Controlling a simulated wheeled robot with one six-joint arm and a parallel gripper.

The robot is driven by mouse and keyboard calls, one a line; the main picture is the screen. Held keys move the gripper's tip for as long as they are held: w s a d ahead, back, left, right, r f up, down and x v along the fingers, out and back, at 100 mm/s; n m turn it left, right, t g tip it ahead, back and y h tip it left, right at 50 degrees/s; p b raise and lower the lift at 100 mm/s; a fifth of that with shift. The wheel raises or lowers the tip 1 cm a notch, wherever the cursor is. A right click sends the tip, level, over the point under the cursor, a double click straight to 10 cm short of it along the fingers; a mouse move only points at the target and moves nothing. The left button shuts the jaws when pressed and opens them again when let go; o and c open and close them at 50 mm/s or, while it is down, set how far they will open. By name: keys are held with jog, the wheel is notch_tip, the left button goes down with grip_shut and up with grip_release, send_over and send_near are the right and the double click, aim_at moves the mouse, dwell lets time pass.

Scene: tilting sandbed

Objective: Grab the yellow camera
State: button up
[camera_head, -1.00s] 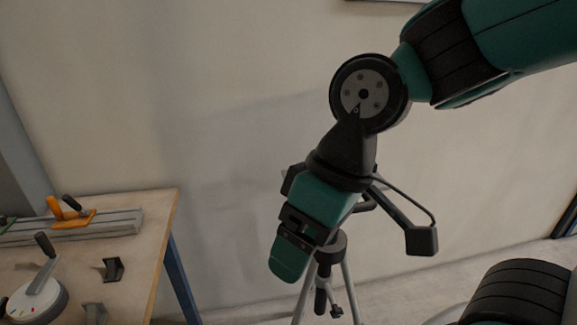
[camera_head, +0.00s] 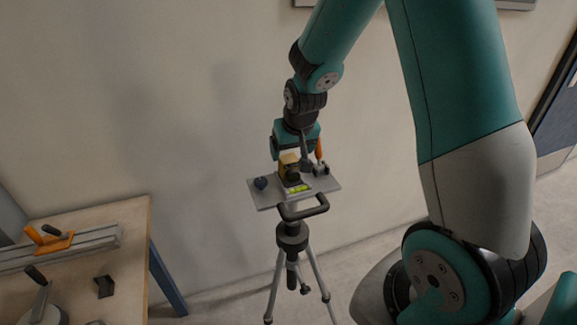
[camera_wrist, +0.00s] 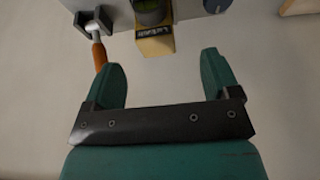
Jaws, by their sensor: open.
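The yellow camera (camera_head: 288,162) sits on the grey plate (camera_head: 262,196) on top of a tripod. In the wrist view the yellow camera (camera_wrist: 155,46) shows at the top middle, with its dark round lens part (camera_wrist: 150,12) above the yellow body. My gripper (camera_wrist: 160,60) is open and empty. Its two teal fingers point toward the camera, which lies just beyond the fingertips, roughly in line with the gap. In the head view my gripper (camera_head: 295,146) is right behind and above the camera. Its fingertips are partly hidden there, so contact cannot be told.
An orange-handled tool (camera_head: 319,149) stands in a dark holder on the plate, close beside the camera; it also shows in the wrist view (camera_wrist: 99,54). A dark blue knob (camera_head: 261,183) is at the plate's left. A workbench (camera_head: 130,235) stands left; the wall is behind.

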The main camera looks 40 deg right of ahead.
aim_at(290, 160)
jog(key=x, duration=0.3)
jog(key=shift+p, duration=0.3)
jog(key=shift+d+p+x, duration=0.2)
jog(key=shift+p+x, duration=0.5)
jog(key=shift+x, duration=0.7)
jog(key=shift+d+p+x, duration=0.2)
jog(key=shift+p+x, duration=0.45)
jog(key=shift+x, duration=0.7)
jog(key=shift+w+r, duration=0.1)
jog(key=shift+w, duration=0.1)
jog(key=shift+c, duration=0.5)
jog(key=c, duration=1.1)
jog(key=shift+c, duration=0.4)
jog(key=shift+r, duration=0.1)
